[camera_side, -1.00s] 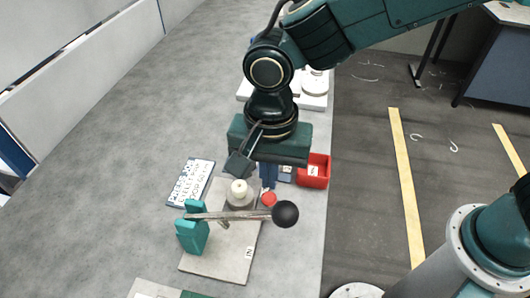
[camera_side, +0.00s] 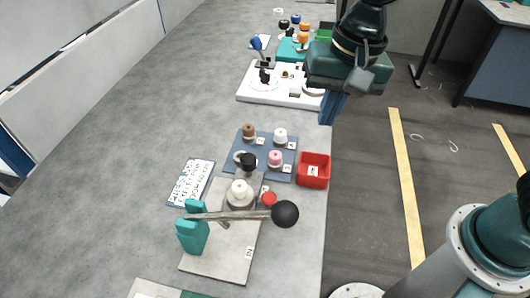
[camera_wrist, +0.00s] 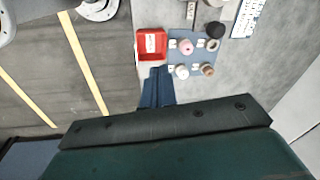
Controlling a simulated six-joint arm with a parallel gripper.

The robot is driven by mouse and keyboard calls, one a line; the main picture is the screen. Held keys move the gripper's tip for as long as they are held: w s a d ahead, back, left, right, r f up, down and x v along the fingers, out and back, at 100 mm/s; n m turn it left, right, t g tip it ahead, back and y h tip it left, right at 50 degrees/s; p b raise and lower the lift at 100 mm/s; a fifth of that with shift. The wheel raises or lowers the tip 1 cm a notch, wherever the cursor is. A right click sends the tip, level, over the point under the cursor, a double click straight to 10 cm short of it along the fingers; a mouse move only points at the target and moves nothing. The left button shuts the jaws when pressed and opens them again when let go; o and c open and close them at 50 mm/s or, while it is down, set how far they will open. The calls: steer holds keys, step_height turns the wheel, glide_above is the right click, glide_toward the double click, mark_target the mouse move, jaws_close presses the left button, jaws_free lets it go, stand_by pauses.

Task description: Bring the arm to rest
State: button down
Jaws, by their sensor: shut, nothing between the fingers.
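My gripper (camera_side: 331,108) is at the upper right in the side view, raised over the right edge of the table near the white board. Its blue fingers point down, are together and hold nothing. The fingers (camera_wrist: 156,88) also show in the wrist view, close together, with the red bin and the spool tray beyond them. The gripper touches nothing that I can see.
The lever press (camera_side: 240,215) with its black ball handle stands at the front. Behind it are a blue tray (camera_side: 285,172) with several spools and a red bin (camera_side: 313,171). A white board (camera_side: 255,98) lies further back. The table's left side is clear.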

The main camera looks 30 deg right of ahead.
steer(key=s+d+r+n+t, duration=0.2)
steer(key=s+d, duration=0.4)
steer(key=d, duration=0.3)
steer(key=s+d+r+n+t, duration=0.2)
steer(key=s+d+n, duration=0.2)
steer(key=s+d, duration=0.3)
steer(key=shift+d+r+h, duration=0.3)
steer(key=shift+d+h, duration=0.1)
steer(key=shift+d, duration=1.1)
steer(key=c, duration=2.2)
jaws_free()
